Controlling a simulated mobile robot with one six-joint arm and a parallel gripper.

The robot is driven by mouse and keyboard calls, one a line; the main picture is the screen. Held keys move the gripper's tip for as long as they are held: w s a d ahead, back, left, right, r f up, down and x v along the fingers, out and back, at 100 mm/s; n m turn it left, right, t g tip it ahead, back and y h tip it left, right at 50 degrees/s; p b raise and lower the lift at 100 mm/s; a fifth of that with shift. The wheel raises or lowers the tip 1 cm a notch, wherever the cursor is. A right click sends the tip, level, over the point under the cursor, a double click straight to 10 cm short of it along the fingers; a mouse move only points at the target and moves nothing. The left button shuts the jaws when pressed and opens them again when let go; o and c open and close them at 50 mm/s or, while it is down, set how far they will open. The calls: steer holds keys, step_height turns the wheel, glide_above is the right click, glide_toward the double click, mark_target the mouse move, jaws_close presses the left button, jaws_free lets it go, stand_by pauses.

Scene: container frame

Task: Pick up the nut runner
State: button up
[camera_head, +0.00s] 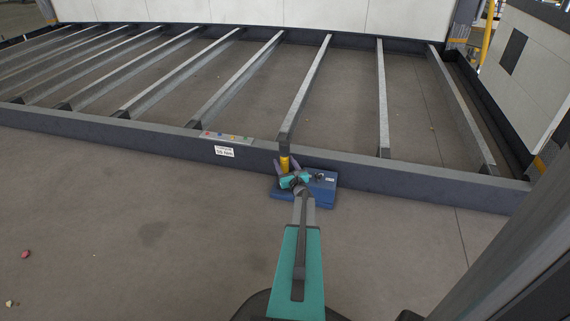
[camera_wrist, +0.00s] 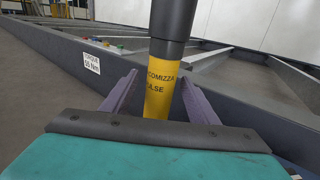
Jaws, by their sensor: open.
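The nut runner (camera_wrist: 160,92) stands close in front of me in the wrist view, a cylinder with a black upper part and a yellow band with black lettering. Its lower end is hidden behind my gripper's body. In the head view only a small yellow part of the nut runner (camera_head: 284,163) shows, by the frame's front beam. My gripper (camera_wrist: 157,80) is open, with one purple finger on each side of the yellow band. I cannot tell whether either finger touches it. In the head view my gripper (camera_head: 285,168) is partly hidden by my arm.
A blue box-like base (camera_head: 320,192) sits on the floor against the dark front beam (camera_head: 420,177). A strip with small coloured items (camera_head: 227,138) lies on the beam above a white torque label (camera_head: 224,152). Cross-beams span the frame behind. Floor at the left is mostly clear.

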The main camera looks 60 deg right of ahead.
steer(key=shift+w+d, duration=0.25)
steer(key=shift+w, duration=0.05)
stand_by(0.4)
jaws_close()
steer(key=shift+r, duration=0.15)
